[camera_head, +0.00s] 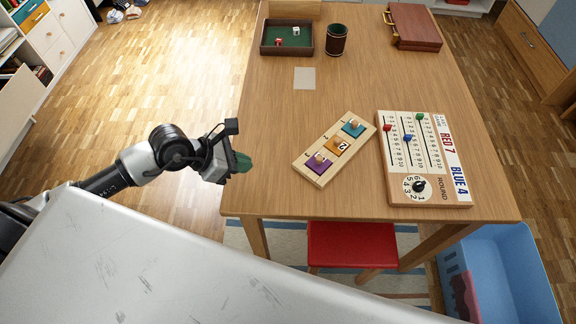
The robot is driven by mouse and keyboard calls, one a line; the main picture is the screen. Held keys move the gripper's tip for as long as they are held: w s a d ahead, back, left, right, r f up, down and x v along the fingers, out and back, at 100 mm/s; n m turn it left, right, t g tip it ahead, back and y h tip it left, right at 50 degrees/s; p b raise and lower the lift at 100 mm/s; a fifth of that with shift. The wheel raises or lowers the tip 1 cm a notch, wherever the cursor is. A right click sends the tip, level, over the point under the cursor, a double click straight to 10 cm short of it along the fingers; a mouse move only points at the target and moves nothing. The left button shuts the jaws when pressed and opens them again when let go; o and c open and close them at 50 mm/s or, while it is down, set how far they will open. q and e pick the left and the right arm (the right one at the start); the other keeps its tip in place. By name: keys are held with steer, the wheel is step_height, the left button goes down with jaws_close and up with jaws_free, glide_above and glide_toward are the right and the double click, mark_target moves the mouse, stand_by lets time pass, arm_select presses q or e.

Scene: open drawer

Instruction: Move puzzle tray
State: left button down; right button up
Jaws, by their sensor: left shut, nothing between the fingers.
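The puzzle tray (310,171) is a light wooden board lying slantwise near the middle front of the table. It holds purple, orange and teal number pieces with small knobs. My left gripper (241,162) is at the table's left edge, left of the puzzle tray and apart from it. Its green fingertips are together with nothing between them. My right gripper is not in view.
A wooden scoreboard (430,187) lies close to the right of the puzzle tray. On the table (264,107) are a dice tray (265,50), a dark cup (337,40), a pale card (304,78) and a brown case (414,26). A red stool (352,245) stands at the front.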

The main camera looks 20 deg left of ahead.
mark_target(315, 161)
arm_select(q)
steer(key=shift+w+f, duration=0.1)
steer(key=shift+f, duration=0.2)
steer(key=x, duration=0.9)
steer(key=shift+w+d+f+p, duration=0.1)
steer(key=shift+d+f+p, duration=0.15)
steer(key=shift+p, duration=0.05)
steer(key=shift+w+d+r+p, duration=0.2)
steer(key=shift+w+d+p, duration=0.2)
steer(key=shift+w+d, duration=0.45)
steer(key=shift+w+d+f, duration=0.1)
steer(key=shift+w+d, duration=0.2)
steer(key=shift+d, duration=0.35)
steer(key=w+d, duration=0.1)
steer(key=d, duration=0.1)
steer(key=w+d, duration=0.1)
steer(key=w+d+b, duration=0.1)
steer(key=w+d, duration=0.1)
steer(key=shift+d, duration=0.35)
steer(key=shift+a, duration=0.15)
